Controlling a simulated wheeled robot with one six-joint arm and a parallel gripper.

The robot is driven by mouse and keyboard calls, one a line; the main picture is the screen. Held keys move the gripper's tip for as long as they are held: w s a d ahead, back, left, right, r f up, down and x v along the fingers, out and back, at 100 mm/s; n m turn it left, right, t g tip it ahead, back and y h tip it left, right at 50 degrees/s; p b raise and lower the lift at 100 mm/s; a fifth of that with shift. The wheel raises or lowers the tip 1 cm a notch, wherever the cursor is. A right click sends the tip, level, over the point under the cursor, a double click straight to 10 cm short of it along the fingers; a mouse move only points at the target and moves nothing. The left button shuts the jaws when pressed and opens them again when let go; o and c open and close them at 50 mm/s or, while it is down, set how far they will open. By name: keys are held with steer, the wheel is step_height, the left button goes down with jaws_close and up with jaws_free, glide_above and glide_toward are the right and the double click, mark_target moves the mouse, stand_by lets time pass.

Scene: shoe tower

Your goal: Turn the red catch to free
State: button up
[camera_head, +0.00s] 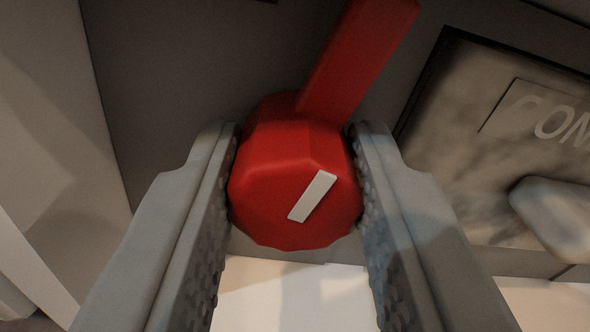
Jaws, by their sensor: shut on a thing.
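The red catch (268,190) is a faceted knob with a long red lever arm (361,57) that slants up and to the right. A white mark (313,196) on its front face slants the same way. My gripper (295,180) has one grey, studded finger on each side of the knob and is shut on it. The lever arm sticks out above the fingers. The back of the knob, where it meets the panel, is hidden.
A dark grey panel (170,60) lies behind the catch. To the right is a framed recess with a mottled plate (470,130) lettered "CON", cut off by the picture edge, and a pale rounded piece (560,212). A white surface (290,298) shows below.

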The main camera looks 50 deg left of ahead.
steer(key=shift+n, duration=1.3)
steer(key=shift+s+f, duration=0.1)
steer(key=o, duration=1)
